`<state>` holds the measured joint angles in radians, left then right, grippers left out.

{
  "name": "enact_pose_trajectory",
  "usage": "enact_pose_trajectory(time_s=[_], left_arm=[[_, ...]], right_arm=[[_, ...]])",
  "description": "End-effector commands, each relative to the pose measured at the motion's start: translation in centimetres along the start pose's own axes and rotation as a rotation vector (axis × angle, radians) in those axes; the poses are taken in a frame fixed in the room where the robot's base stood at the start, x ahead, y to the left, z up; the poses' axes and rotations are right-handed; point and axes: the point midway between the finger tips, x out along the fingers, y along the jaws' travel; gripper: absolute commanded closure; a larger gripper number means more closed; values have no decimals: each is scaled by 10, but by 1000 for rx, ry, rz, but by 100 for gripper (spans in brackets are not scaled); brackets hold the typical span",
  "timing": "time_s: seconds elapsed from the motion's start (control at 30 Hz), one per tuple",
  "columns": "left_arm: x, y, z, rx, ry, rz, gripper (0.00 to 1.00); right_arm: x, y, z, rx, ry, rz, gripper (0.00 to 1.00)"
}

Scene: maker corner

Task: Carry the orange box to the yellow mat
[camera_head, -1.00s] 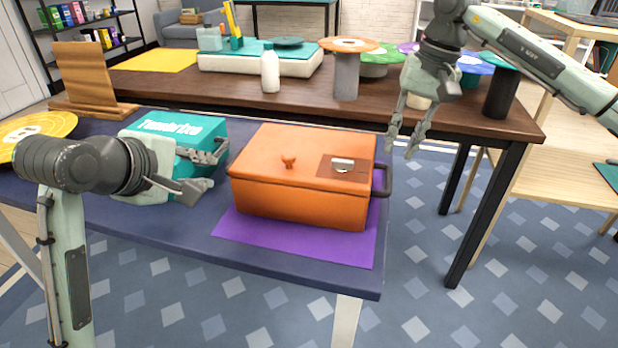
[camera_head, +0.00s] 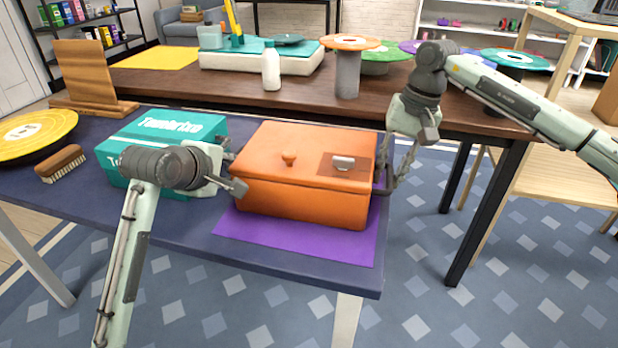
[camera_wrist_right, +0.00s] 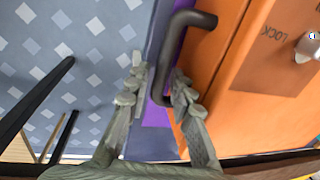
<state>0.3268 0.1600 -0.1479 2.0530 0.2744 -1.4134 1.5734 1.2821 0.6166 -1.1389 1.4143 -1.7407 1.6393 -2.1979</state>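The orange box (camera_head: 305,180) sits on a purple mat (camera_head: 300,236) on the near blue table. Its lid is on, with a round knob and a metal latch. The yellow mat (camera_head: 155,59) lies flat at the far left of the brown table behind. My right gripper (camera_head: 388,172) is at the box's right side, fingers pointing down. In the right wrist view its open fingers (camera_wrist_right: 158,90) stand either side of the dark handle (camera_wrist_right: 164,60), with gaps visible. My left gripper (camera_head: 236,170) is open at the box's left side; any handle there is hidden.
A teal carton (camera_head: 170,130) stands close left of the box, behind my left arm. A brush (camera_head: 61,163), yellow disc (camera_head: 35,133) and wooden stand (camera_head: 85,80) are further left. A white bottle (camera_head: 271,70) and several spools stand on the brown table.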

Motion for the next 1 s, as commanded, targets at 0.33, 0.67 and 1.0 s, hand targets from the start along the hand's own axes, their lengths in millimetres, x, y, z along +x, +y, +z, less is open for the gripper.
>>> enact_pose_trajectory(time_s=[0.33, 0.67, 1.0], left_arm=[[0, 0, 0, 0, 0, 1, 91], [0, 0, 0, 0, 0, 0, 100], [-1, 2, 0, 0, 0, 5, 100]], right_arm=[[0, 0, 0, 0, 0, 0, 90], [0, 0, 0, 0, 1, 0, 100], [-2, 0, -1, 0, 3, -2, 100]])
